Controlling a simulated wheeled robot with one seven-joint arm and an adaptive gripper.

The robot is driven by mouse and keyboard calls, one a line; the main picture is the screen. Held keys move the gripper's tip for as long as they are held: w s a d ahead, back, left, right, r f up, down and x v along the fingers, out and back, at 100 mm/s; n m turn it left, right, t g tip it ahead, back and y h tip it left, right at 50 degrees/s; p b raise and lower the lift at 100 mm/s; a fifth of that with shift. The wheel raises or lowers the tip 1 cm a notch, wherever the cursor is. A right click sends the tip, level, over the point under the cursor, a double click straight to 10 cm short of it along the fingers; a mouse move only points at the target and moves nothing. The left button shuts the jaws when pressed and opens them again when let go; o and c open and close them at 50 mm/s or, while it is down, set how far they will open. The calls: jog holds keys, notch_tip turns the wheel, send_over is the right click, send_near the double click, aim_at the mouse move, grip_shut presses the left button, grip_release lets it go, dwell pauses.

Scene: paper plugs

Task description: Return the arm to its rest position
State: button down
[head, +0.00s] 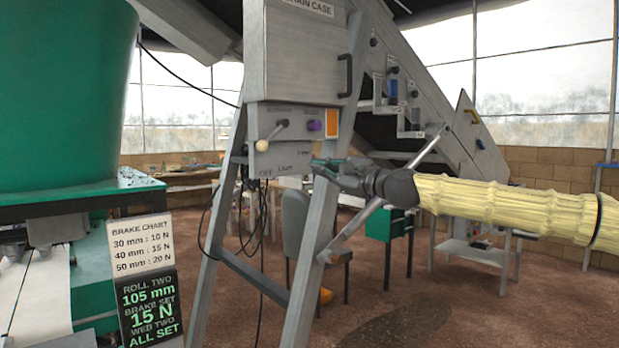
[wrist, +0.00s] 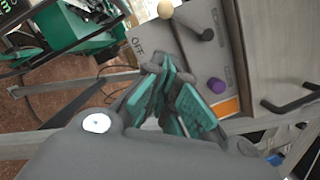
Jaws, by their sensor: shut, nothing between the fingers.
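My arm, in a pale yellow sleeve (head: 510,205), reaches in from the right of the head view. My gripper (head: 318,164) is shut and empty, its teal finger pads drawn together. In the head view it appears just right of the lower part of the grey control box (head: 282,122). In the wrist view my gripper (wrist: 164,62) points towards the box's face, with the word OFF just beyond the fingertips. I cannot tell the exact gap to the box. A lever with a cream ball (head: 262,146) and a purple knob (head: 315,126) are on the box.
A slanted grey frame leg (head: 318,250) stands behind my gripper. A door handle (head: 345,75) sticks out above. At the left are a green drum (head: 65,90), a brake chart (head: 141,240) and a dark sign (head: 150,310) reading ALL SET. Brown floor (head: 440,310) is open below my arm.

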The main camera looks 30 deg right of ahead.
jog(key=shift+a, duration=0.25)
